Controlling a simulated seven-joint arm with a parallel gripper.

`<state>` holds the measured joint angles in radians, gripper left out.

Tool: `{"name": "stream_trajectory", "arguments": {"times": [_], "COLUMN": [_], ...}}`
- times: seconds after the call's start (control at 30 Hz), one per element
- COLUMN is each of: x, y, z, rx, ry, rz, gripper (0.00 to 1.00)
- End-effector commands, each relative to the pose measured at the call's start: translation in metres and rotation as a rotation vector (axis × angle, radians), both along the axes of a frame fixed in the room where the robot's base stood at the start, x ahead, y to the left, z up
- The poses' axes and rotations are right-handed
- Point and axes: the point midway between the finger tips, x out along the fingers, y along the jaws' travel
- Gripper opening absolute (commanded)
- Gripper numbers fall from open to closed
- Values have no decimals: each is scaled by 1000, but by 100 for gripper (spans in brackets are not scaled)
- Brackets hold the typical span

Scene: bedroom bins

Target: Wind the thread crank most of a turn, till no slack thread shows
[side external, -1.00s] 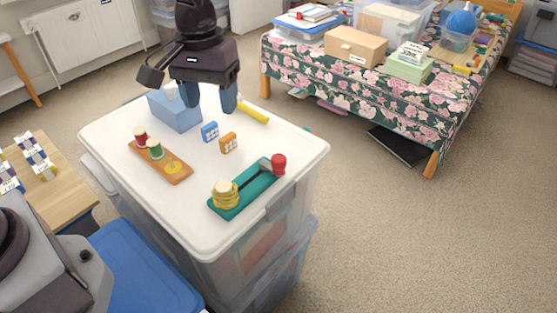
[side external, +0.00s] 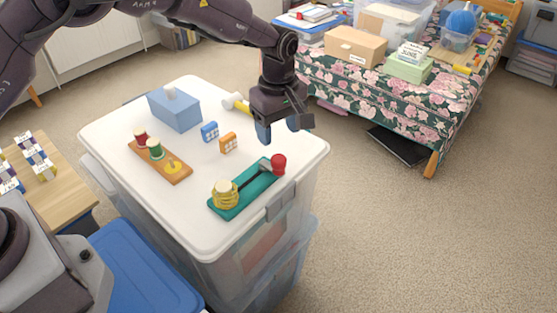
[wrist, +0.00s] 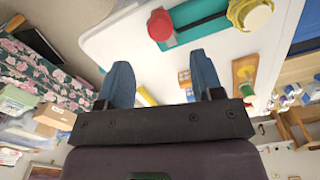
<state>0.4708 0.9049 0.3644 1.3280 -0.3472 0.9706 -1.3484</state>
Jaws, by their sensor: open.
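The thread crank is a teal base (side external: 234,206) on the white bin lid, with a yellow thread spool (side external: 225,194) at its near left end. A dark crank arm (side external: 256,178) runs to a red knob (side external: 279,164) at the far right end. My gripper (side external: 279,134) is open and empty, above and behind the red knob, not touching it. In the wrist view the red knob (wrist: 160,25), the teal base (wrist: 200,33) and the yellow spool (wrist: 249,13) lie at the top, beyond my open fingers (wrist: 162,82). Loose thread is too small to make out.
On the lid (side external: 165,215) stand a wooden board (side external: 172,172) with red and green spools, a blue box (side external: 174,110), a small blue block (side external: 209,131), an orange block (side external: 228,143) and a yellow-handled tool (side external: 238,103). The lid's front is clear.

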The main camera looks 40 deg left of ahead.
Motion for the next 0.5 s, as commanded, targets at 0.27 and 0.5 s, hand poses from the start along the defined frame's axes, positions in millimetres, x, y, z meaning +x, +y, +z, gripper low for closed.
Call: {"name": "stream_trajectory", "arguments": {"times": [0.27,0.5], "x": [-1,0], "y": [1,0], "z": [-60,-88], "rx": [2,0], "ry": [3,1], "rz": [0,-2], "gripper": [61,61]}}
